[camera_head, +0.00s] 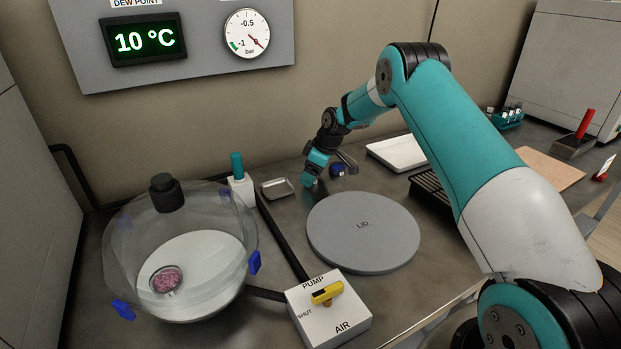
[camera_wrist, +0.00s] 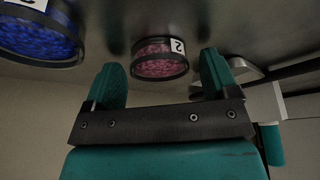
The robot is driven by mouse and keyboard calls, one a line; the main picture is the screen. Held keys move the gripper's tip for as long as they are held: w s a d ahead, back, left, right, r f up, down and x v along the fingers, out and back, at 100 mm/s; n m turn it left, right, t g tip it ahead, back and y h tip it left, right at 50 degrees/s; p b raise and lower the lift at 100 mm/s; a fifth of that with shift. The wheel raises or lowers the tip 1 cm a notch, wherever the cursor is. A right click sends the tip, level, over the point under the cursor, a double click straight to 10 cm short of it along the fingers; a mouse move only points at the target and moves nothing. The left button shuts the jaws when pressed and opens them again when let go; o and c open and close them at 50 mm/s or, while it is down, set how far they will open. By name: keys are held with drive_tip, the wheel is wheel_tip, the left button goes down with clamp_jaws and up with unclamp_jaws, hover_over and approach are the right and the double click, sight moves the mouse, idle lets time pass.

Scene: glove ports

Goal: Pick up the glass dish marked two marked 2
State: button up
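A small round glass dish with pink-red granules and a white label reading 2 (camera_wrist: 157,67) shows in the wrist view, ahead of and between my fingertips, with a gap on either side. My gripper (camera_wrist: 160,64) is open and empty. In the head view my gripper (camera_head: 310,182) is low over the bench behind the lid, and the pink dish marked 2 cannot be made out there. A dish with blue granules (camera_wrist: 38,38) stands beside it in the wrist view, its label cut off; a blue dish (camera_head: 337,170) also shows right of my gripper in the head view.
A grey lid (camera_head: 362,240) lies in front of my gripper. A clear jar (camera_head: 125,245) at left holds another pink dish (camera_head: 166,280). A small metal tray (camera_head: 277,188) is left of my gripper, a white tray (camera_head: 398,152) right. A pump valve box (camera_head: 330,318) stands in front.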

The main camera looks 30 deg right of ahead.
drive_tip(key=c, duration=0.8)
drive_tip(key=shift+r, duration=0.1)
